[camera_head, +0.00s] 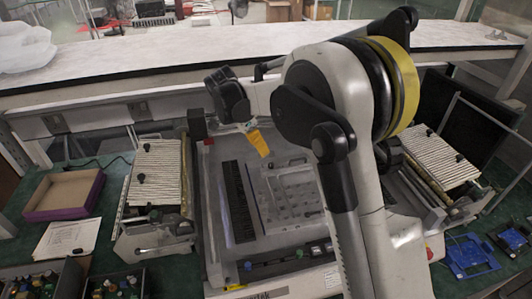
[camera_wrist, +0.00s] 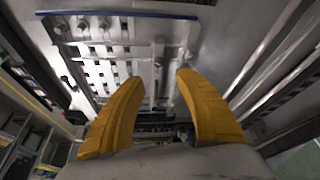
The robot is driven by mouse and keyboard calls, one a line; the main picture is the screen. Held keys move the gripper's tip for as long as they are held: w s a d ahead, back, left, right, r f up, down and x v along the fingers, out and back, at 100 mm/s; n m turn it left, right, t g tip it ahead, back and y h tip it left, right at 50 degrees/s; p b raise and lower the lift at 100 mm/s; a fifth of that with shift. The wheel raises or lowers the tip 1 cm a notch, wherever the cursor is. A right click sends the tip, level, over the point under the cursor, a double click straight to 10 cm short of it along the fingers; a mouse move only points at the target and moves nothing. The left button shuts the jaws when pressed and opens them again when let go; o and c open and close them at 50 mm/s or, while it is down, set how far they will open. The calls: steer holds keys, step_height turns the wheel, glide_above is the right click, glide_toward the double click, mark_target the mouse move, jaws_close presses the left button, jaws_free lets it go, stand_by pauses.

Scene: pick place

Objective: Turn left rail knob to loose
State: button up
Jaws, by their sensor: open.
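My gripper (camera_head: 259,143) shows in the head view as an orange finger above the middle machine, left of my arm. In the wrist view both orange fingers of my gripper (camera_wrist: 160,77) are apart with nothing between them. They point toward a slotted metal plate (camera_wrist: 115,60), which also shows in the head view (camera_head: 290,190). A rail (camera_head: 275,262) runs along the machine's front edge and carries small knobs or clamps. The left one (camera_head: 247,266) looks dark and is too small to tell whether it is tight or loose. My gripper is well behind and above it, not touching.
A left side unit with a ribbed top (camera_head: 155,170) and a right one (camera_head: 440,160) flank the machine. A purple-edged tray (camera_head: 65,213), a paper sheet (camera_head: 68,238) and blue brackets (camera_head: 468,253) lie on the green surface. A white ledge (camera_head: 150,62) crosses behind.

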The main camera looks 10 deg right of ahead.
mark_target(270, 165)
steer(key=b+x, duration=0.2)
steer(key=x, duration=0.8)
steer(key=shift+s+b, duration=0.15)
steer(key=shift+b, duration=0.15)
jaws_close()
